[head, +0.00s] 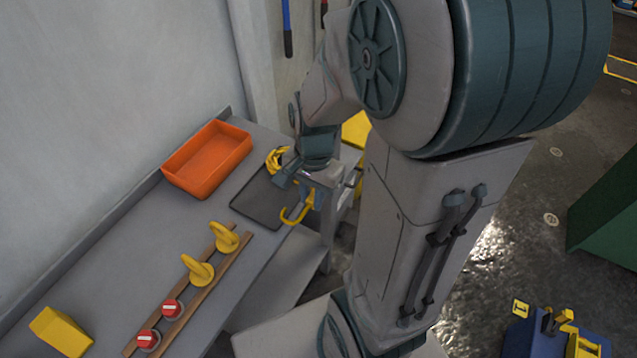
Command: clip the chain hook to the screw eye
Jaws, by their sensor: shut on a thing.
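My gripper (313,187) is at the right edge of the workbench, above the dark tray, partly hidden by my own arm. It is shut on a yellow hook (296,215), whose curved end hangs below the fingers. No chain can be made out. The hook is apart from both rings. Another curved yellow piece (275,158) shows beside the gripper; I cannot tell what it is.
A dark flat tray (257,203) and an orange bin (207,160) are on the grey bench. Two red knobs (172,309) with white bars sit on the rails (215,280). A yellow block (62,331) is at the lower left.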

